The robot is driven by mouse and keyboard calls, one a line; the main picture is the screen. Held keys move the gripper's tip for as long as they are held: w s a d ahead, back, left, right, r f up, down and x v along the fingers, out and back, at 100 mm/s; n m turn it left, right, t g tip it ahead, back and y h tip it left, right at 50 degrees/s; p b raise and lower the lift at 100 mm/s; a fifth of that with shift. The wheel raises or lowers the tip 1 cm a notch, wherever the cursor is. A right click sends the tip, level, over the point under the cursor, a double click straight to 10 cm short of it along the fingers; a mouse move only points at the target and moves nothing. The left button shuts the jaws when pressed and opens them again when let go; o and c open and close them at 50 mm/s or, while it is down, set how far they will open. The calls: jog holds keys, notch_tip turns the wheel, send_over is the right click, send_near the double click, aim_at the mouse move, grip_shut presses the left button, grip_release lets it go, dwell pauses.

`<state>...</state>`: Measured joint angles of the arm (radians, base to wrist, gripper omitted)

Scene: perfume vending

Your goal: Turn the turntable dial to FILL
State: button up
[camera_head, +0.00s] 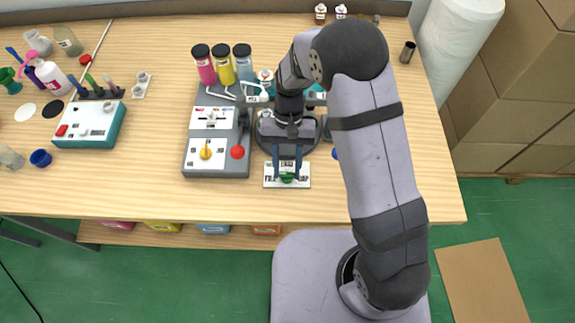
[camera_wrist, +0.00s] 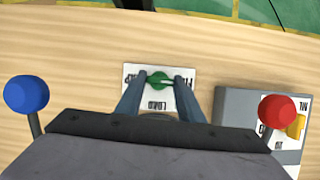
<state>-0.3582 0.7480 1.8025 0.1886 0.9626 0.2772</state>
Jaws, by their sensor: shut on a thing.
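The turntable dial (camera_head: 288,178) is a green knob on a small white label plate (camera_head: 270,182) near the front of the table, just in front of the dark round turntable (camera_head: 262,138). In the wrist view the green dial (camera_wrist: 157,81) sits between my fingertips, its pointer toward the right side of the plate (camera_wrist: 158,103), where a partly covered word begins with F. LOAD shows below the dial and another word ends in P at the left. My gripper (camera_head: 287,170) points down, shut on the dial; it also shows in the wrist view (camera_wrist: 158,84).
A grey machine (camera_head: 190,160) with a yellow knob (camera_head: 206,150), a red ball lever (camera_head: 237,152) and pink, yellow and blue bottles stands left of my gripper. A blue ball lever (camera_wrist: 27,94) is on the other side. A teal-and-white box (camera_head: 88,125) stands farther left.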

jog(key=shift+n, duration=0.4)
jog(key=o, duration=1.1)
jog(key=shift+c, duration=0.2)
jog(key=b+v, duration=0.2)
jog(key=v, duration=0.5)
jog(key=shift+r, duration=0.2)
jog(key=shift+a, duration=0.1)
